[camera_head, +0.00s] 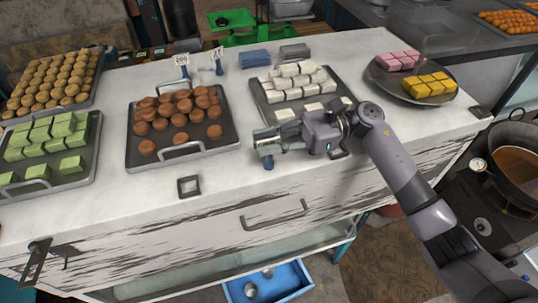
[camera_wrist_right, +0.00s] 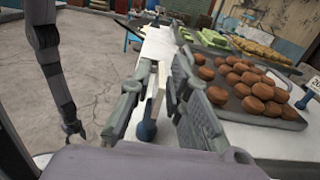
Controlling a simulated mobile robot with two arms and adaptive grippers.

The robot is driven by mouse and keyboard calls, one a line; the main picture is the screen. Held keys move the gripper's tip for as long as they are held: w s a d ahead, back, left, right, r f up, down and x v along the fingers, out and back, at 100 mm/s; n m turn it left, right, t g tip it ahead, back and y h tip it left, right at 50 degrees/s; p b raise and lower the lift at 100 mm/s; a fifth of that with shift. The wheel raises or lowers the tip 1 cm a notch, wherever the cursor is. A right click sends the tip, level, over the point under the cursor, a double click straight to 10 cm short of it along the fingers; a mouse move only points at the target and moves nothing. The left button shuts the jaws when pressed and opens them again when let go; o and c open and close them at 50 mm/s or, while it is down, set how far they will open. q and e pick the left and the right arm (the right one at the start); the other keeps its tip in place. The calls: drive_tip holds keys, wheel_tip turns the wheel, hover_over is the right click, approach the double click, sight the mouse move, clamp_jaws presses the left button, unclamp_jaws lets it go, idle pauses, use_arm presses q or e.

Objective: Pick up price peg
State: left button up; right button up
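A price peg with a blue foot (camera_head: 268,163) is at the tip of my right gripper (camera_head: 264,143), above or on the front of the white counter. In the right wrist view its blue foot (camera_wrist_right: 146,130) and a pale upper part show between the fingers of the right gripper (camera_wrist_right: 163,85). Whether the fingers press on it is unclear. Two other price pegs with white cards, one marked 200 (camera_head: 182,64) and one beside it (camera_head: 218,58), stand at the back. My left gripper (camera_wrist_right: 73,128) hangs away from the counter in the wrist view; its opening is unclear.
A tray of brown sweets (camera_head: 231,149) lies left of my right gripper, and a tray of white blocks (camera_head: 257,98) lies behind it. A green-block tray (camera_head: 97,140) and a dark plate (camera_head: 377,78) flank them. A square dark frame (camera_head: 188,187) lies near the front edge.

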clamp_jaws()
idle(0.3)
drive_tip(key=shift+r, duration=0.1)
